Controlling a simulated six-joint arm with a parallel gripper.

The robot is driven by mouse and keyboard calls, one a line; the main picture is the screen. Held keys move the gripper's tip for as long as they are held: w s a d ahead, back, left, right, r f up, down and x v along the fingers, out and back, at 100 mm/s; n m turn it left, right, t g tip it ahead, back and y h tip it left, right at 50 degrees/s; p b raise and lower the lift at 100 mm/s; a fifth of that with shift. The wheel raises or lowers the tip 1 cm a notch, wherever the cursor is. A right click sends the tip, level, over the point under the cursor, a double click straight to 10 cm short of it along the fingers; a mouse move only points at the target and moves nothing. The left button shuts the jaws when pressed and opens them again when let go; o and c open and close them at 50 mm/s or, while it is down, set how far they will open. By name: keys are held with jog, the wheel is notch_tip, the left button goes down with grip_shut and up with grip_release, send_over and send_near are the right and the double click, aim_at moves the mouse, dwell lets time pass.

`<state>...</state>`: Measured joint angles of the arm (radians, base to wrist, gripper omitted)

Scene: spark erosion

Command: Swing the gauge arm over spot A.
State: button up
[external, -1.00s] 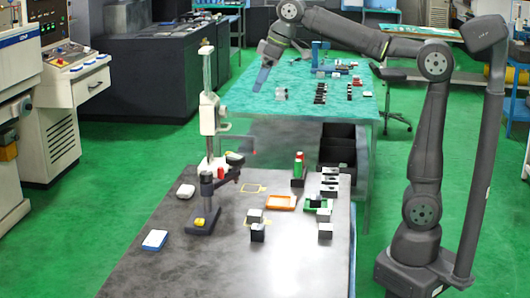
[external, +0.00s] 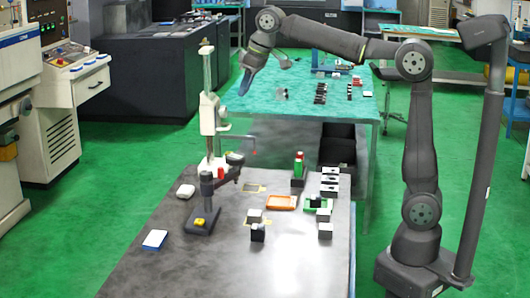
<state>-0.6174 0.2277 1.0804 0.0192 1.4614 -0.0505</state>
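A dark gauge stand (external: 202,221) with a yellow button on its base stands at the left of the grey table. Its dark gauge arm (external: 226,176) reaches right and back from the post, with a red part near the post. Two yellow-outlined spots lie to its right: a rear spot (external: 254,188), and a front spot (external: 246,221) partly covered by a grey block. No letter is readable, so I cannot tell which is A. My gripper (external: 246,82), with blue fingers, hangs high beyond the stand, apart from everything; its opening is too small to judge.
A tall white column gauge (external: 209,120) rises close behind the stand. An orange tray (external: 281,203), dark blocks (external: 258,233) and a green-and-red bottle (external: 298,166) occupy the table's right half. A blue-white box (external: 155,240) lies front left. The front middle is clear.

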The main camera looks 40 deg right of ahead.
jog(key=shift+m+h, duration=0.4)
jog(key=shift+m, duration=0.5)
jog(key=w+a+f, duration=0.1)
jog(key=w+f, duration=0.2)
jog(key=f, duration=0.1)
jog(key=w+a+f, duration=0.1)
jog(key=w+f, duration=0.2)
jog(key=f, duration=0.1)
jog(key=w+f, duration=0.2)
jog(key=f, duration=0.2)
jog(key=shift+w+a+f, duration=0.15)
jog(key=shift+w+a, duration=0.25)
grip_shut()
jog(key=shift+f, duration=0.1)
notch_tip(320, 180, down, 9)
jog(key=shift+s+d, duration=0.15)
jog(key=shift+s, duration=0.2)
jog(key=shift+s, duration=0.1)
